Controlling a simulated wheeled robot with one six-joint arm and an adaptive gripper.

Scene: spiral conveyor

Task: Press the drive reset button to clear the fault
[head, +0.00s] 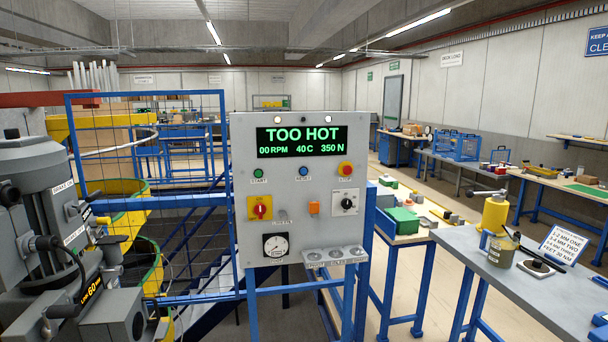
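A grey control panel (245,225) on blue posts stands in the middle of the head view. The blue button (303,171) sits in its upper middle, with a small label under it that appears to read RESET. A green START button (258,173) is to its left and a red STOP button (345,169) to its right. The display (302,141) reads TOO HOT, 00 RPM, 40C, 350 N in green. A small lamp (277,119) above it looks lit. Nothing covers the blue button. My gripper is not in view.
A grey machine (45,215) fills the left edge. A blue mesh guard (150,95) and yellow spiral conveyor parts (150,250) stand behind it. Right of the panel, a grey bench (490,245) holds a yellow tool and a sign. Open floor (455,205) shows between the benches.

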